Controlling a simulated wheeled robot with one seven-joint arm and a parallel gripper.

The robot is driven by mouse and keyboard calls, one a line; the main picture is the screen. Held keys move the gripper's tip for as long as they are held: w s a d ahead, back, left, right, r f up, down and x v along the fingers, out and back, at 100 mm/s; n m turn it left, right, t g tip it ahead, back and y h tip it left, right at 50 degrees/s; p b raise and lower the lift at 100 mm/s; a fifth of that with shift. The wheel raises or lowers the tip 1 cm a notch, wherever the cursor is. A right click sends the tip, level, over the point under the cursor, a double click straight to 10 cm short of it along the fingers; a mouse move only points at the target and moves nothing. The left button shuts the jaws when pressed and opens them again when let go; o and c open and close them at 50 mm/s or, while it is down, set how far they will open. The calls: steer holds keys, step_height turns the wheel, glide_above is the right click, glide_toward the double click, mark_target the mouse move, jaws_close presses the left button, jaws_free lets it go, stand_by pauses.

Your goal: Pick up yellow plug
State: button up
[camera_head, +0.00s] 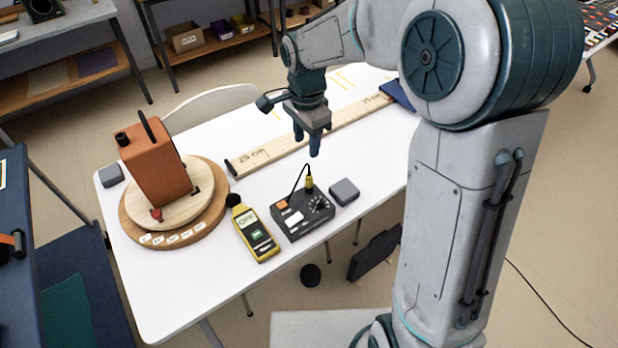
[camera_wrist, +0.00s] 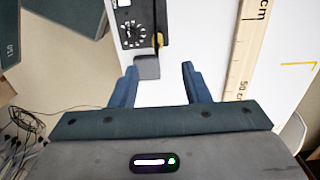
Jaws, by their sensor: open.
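The yellow plug (camera_head: 309,184) stands at the back edge of a dark control box (camera_head: 296,224), with a thin black cable rising from it. In the wrist view the yellow plug (camera_wrist: 159,39) shows at the edge of the dark box (camera_wrist: 133,22), beyond the fingers. My gripper (camera_head: 307,147) is open and empty, pointing down above the table, behind the plug and apart from it. Its two blue fingers (camera_wrist: 158,76) also show in the wrist view, spread wide. A grey block (camera_wrist: 147,67) shows between them, lower down.
The white table (camera_head: 240,176) holds a yellow sound meter (camera_head: 257,237), a grey block (camera_head: 344,191), and an orange speaker (camera_head: 156,165) on a round wooden turntable (camera_head: 130,222). A long marked wooden board (camera_head: 290,143) lies behind my gripper. Clear table lies between the board and the box.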

mark_target(309, 174)
step_height(309, 174, down, 8)
steer(key=shift+d+r, duration=0.1)
steer(key=shift+r, duration=0.1)
steer(key=shift+d+f+p, duration=0.2)
steer(key=shift+f+p, duration=0.15)
steer(key=shift+f, duration=2.25)
jaws_close()
